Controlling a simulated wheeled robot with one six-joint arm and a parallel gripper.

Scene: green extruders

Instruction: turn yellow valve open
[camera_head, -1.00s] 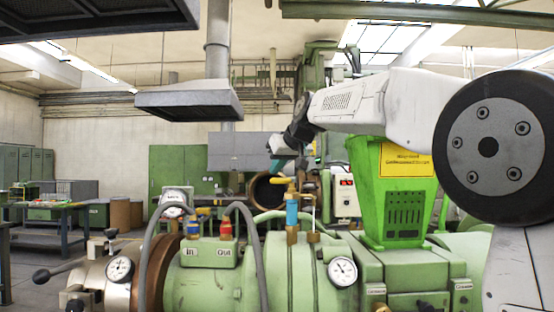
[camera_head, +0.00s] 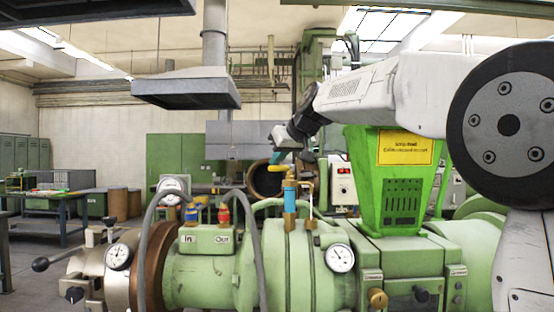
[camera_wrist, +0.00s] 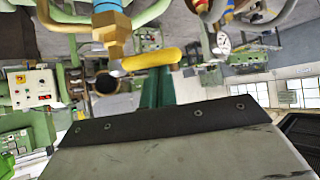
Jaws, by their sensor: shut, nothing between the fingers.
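The yellow valve handle (camera_head: 279,169) sits on top of a blue and brass pipe fitting (camera_head: 290,200) on the green machine. It points left in the head view. In the wrist view the yellow handle (camera_wrist: 152,59) extends right from the brass fitting (camera_wrist: 112,30). My gripper (camera_head: 278,158) appears just above and behind the handle in the head view, small and partly hard to make out. In the wrist view its dark green fingers (camera_wrist: 158,88) are together and empty, close to the handle. I cannot tell whether they touch it.
A bright green hopper (camera_head: 388,190) stands right of the valve. A red and a blue fitting sit on the In/Out block (camera_head: 207,239) to the left, with grey hoses (camera_head: 253,235) arching nearby. A pressure gauge (camera_head: 340,258) is at the lower right.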

